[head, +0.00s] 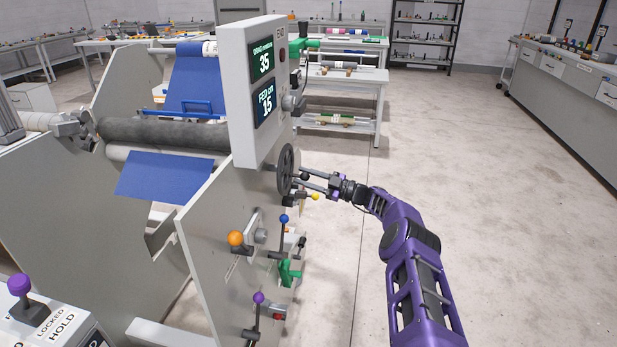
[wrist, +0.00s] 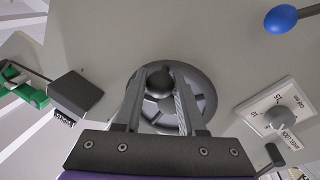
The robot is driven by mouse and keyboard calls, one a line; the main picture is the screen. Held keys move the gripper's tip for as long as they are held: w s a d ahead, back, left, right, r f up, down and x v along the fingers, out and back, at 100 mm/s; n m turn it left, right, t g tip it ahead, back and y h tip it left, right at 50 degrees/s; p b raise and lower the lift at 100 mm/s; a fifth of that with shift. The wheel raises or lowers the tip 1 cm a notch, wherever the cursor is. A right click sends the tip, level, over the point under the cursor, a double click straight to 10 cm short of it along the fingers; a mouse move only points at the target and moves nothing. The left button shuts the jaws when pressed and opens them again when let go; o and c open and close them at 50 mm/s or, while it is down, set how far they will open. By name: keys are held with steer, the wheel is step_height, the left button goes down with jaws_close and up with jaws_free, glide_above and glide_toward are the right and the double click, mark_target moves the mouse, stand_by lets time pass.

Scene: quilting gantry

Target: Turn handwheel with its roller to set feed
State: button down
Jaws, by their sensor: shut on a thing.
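The dark handwheel (head: 286,172) is mounted on the grey side panel, below the display box; it shows face-on in the wrist view (wrist: 206,88). Its round black knob (wrist: 158,82) sits between my fingertips near the wheel's upper part in the wrist view. My gripper (head: 303,178) reaches in from the right and is shut on this knob; it also shows in the wrist view (wrist: 161,84). The display box (head: 263,85) reads 35 on top and FED cm 15 below. A dark grey roller (head: 165,134) lies across the machine, with blue fabric (head: 168,176) below it.
A blue-knobbed lever (head: 284,219), an orange-knobbed lever (head: 236,239) and a purple-knobbed lever (head: 258,298) stick out from the panel below the wheel. A white dial plate (wrist: 283,113) is beside the wheel. The floor (head: 450,170) to the right is clear.

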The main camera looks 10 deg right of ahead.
steer(key=shift+w+r, duration=0.1)
steer(key=shift+r, duration=0.1)
stand_by(0.5)
steer(key=c, duration=0.5)
jaws_free()
steer(key=shift+d, duration=0.1)
steer(key=v, duration=1.7)
steer(key=shift+d+f, duration=0.1)
steer(key=shift+f, duration=0.1)
